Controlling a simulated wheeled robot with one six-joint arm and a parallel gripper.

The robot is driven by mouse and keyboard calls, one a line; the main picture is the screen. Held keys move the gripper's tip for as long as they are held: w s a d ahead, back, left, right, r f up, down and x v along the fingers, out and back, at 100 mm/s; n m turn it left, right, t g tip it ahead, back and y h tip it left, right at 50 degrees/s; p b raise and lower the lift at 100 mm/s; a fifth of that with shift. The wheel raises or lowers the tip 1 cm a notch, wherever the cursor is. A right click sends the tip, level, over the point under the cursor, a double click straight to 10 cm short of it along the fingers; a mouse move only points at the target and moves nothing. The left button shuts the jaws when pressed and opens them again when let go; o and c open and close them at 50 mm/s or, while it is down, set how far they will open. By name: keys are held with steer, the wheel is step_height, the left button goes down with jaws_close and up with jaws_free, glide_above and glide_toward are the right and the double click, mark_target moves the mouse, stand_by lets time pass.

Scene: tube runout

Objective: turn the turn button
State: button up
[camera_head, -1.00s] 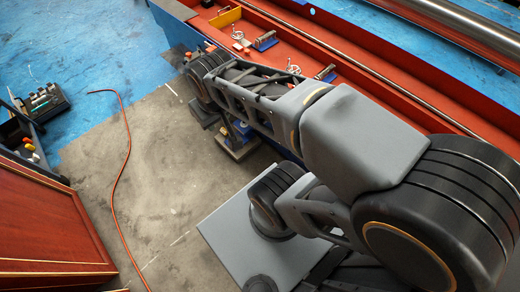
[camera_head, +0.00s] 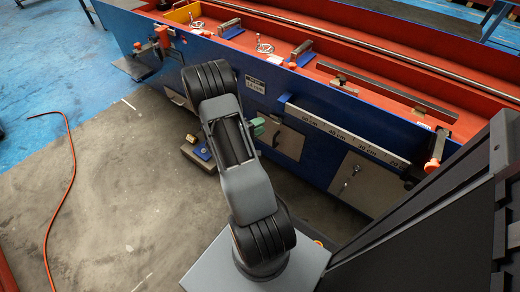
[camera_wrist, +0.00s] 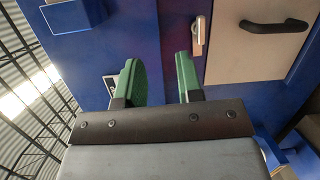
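The turn button appears to be the small pale upright latch (camera_wrist: 198,36) in the wrist view. It sits on the blue cabinet front, beside the left edge of a beige door (camera_wrist: 250,48) with a black handle (camera_wrist: 274,26). My gripper (camera_wrist: 157,60) is open and empty, its two green fingers apart, pointing at the blue panel. The latch lies just to the right of the right finger and beyond its tip; I see no contact. In the head view a green part of my gripper (camera_head: 257,127) shows beside the blue machine; I cannot make out the latch there.
The long blue machine (camera_head: 255,80) with a red top tray fills the back. A ruler-marked rail (camera_head: 345,135) and a lower cabinet door (camera_head: 360,187) are on its front. A red cable (camera_head: 65,185) lies on the open floor at left.

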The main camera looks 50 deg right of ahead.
steer(key=n+t+h+b, duration=0.1)
steer(key=t+b, duration=0.1)
glide_toward(275, 120)
steer(key=s, duration=0.2)
steer(key=d, duration=0.7)
steer(key=shift+s+f+p, duration=0.2)
steer(key=shift+s+p, duration=0.1)
steer(key=shift+p, duration=0.05)
steer(key=shift+d, duration=0.25)
steer(key=shift+c, duration=0.3)
jaws_close()
